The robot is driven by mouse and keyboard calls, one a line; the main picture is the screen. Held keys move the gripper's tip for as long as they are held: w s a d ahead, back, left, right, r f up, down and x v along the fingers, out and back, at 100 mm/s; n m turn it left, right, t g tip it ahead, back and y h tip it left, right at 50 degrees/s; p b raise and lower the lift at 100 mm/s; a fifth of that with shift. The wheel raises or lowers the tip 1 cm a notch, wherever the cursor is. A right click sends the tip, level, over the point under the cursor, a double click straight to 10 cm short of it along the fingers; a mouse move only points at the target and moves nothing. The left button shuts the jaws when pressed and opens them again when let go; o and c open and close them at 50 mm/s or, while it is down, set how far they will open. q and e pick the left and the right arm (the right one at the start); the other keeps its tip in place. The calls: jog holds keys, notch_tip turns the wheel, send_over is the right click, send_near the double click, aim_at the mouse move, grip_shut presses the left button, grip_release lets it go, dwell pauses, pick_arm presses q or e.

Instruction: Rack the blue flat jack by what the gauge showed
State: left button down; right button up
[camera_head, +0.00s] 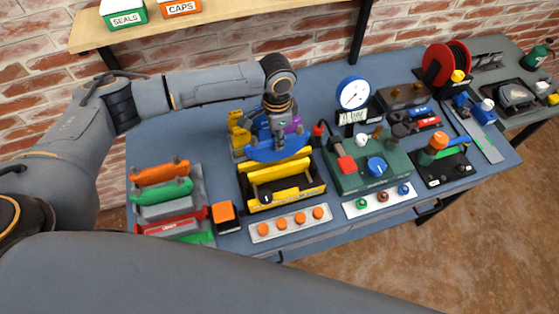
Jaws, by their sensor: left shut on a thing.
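My left gripper (278,125) points down over the middle of the bench and is shut on the blue flat jack (262,154). The jack is a curved blue plate, held above or just behind a black and yellow tray (316,190); I cannot tell whether it touches anything. Behind it, yellow parts (238,130) and a purple part (295,126) stand on a grey-blue holder, partly hidden by the gripper. The round white gauge (353,92) stands above a small digital display (352,117); its reading is too small to make out. My right gripper is not in view.
A rack (197,178) at left holds orange, green, grey and red pieces. An orange-topped block (224,212) and a strip of orange knobs (290,224) lie in front. A green pump box (372,165) stands right, with a red hose reel (446,66) beyond.

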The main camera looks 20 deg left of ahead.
pick_arm(q)
jog(key=shift+r+p, duration=1.4)
jog(key=shift+r, duration=0.25)
